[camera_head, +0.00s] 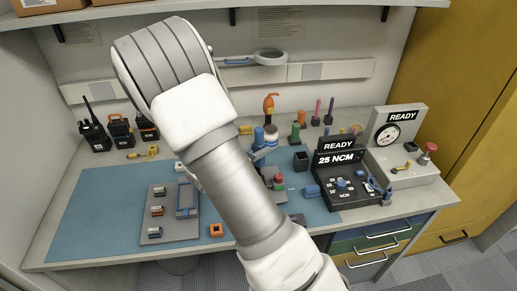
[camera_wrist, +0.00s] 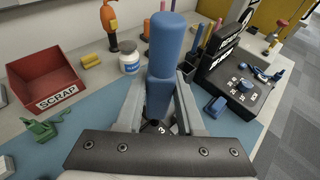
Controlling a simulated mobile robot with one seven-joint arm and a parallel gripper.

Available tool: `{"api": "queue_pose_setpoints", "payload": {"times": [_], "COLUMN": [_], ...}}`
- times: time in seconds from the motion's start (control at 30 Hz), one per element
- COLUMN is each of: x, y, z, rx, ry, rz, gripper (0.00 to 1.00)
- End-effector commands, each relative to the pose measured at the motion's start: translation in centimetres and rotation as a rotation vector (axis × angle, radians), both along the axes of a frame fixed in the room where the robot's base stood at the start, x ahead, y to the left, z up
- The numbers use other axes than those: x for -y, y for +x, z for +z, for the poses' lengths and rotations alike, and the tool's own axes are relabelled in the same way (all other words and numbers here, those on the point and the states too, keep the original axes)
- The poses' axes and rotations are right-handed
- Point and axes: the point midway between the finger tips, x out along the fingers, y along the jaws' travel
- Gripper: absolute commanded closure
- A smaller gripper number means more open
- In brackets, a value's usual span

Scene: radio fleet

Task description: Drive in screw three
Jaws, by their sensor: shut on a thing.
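My gripper (camera_wrist: 158,118) is shut on a blue cylindrical tool (camera_wrist: 165,45), which looks like a driver handle and stands upright between the fingers in the wrist view. Its blue top (camera_head: 259,137) also shows in the head view, just right of my arm. Below the fingers is a dark part with a white "3" mark (camera_wrist: 162,129). The driver's tip and any screw under it are hidden by my gripper. In the head view my arm covers most of the work spot.
A black box with a "25 NCM" sign (camera_head: 340,159) and a dial stands to the right. A red scrap bin (camera_wrist: 45,75) is at the left in the wrist view. A grey tray (camera_head: 154,216) lies left of my arm. Radios (camera_head: 94,137) stand at the back left. The blue mat (camera_head: 100,215) has free room.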

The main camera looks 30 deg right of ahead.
Motion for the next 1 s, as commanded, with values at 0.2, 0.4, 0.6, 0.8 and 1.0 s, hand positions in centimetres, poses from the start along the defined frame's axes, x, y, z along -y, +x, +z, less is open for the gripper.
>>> {"api": "queue_pose_setpoints", "payload": {"times": [0.2,0.4,0.6,0.8,1.0], "x": [0.0,0.0,0.0,0.0,0.0], "y": [-0.1,-0.1,-0.1,0.0,0.0], "z": [-0.1,0.7,2.1,3.3,4.5], "rx": [-0.003,-0.001,-0.001,0.000,0.000], "ry": [0.003,0.003,0.002,0.001,0.001], "rz": [-0.001,0.000,0.000,0.000,0.000], "gripper": [1.00,1.00,1.00,1.00,1.00]}}
